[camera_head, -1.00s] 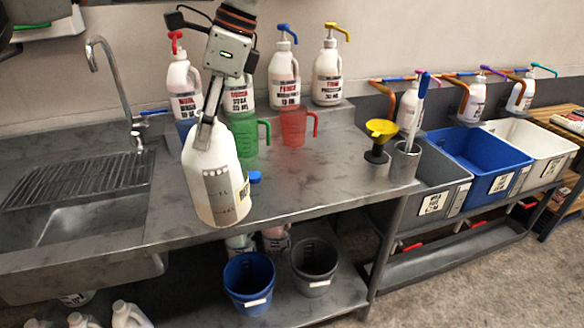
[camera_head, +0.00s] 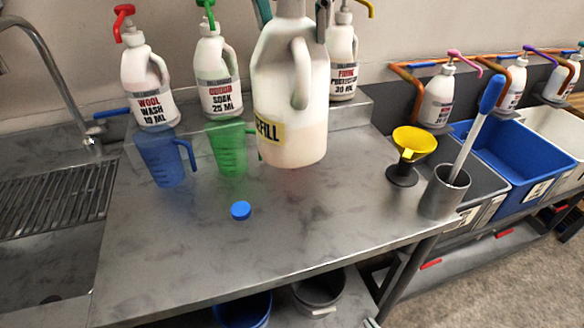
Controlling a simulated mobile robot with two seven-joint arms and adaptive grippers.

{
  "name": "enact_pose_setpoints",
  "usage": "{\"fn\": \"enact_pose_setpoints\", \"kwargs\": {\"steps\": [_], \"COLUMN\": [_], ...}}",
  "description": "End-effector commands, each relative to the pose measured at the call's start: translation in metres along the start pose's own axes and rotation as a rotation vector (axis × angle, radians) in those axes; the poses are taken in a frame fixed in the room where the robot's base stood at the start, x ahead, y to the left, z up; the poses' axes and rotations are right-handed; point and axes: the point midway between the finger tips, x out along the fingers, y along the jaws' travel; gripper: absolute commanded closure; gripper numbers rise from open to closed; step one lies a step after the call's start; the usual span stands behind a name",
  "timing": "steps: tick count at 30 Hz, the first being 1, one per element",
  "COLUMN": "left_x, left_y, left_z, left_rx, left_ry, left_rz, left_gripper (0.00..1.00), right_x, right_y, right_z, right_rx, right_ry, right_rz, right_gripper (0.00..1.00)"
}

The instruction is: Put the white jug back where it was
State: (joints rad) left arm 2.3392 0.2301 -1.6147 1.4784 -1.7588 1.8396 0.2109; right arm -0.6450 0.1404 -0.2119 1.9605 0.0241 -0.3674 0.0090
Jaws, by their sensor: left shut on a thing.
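The white jug (camera_head: 286,100), with a yellow REFILL label, is large and upright in the middle of the head view. Its top is cut off by the upper edge. My left gripper (camera_head: 321,20) barely shows at the top edge by the jug's neck, shut on the jug. The jug looks held over the metal counter (camera_head: 330,225); I cannot tell whether its base touches. It hides the red measuring jug and most of a pump bottle. A blue cap (camera_head: 240,210) lies on the counter. My right gripper is out of view.
Pump bottles (camera_head: 150,85) stand on the back ledge. Blue (camera_head: 160,160) and green (camera_head: 226,150) measuring jugs stand before them. A yellow funnel (camera_head: 414,140) and a metal cup (camera_head: 443,196) stand at the right. The front counter is mostly clear.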

Motion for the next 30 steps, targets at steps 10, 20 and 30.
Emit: {"fn": "enact_pose_setpoints", "kwargs": {"steps": [10, 20, 30], "left_x": [0.054, 0.117, 0.144], "left_y": [-0.005, -0.009, -0.011], "left_z": [-0.024, -0.05, -0.061], "left_rx": [0.023, 0.019, 0.018], "left_ry": [0.001, 0.0, -0.003], "left_rz": [-0.011, -0.01, -0.008], "left_gripper": [1.0, 1.0, 1.0], "right_x": [0.002, 0.004, 0.005], "right_y": [-0.004, -0.005, -0.004], "right_z": [0.014, 0.017, 0.015], "right_rx": [0.003, 0.004, 0.004], "right_ry": [-0.013, -0.014, -0.01], "right_rz": [-0.005, -0.005, -0.004], "right_gripper": [1.0, 1.0, 1.0]}}
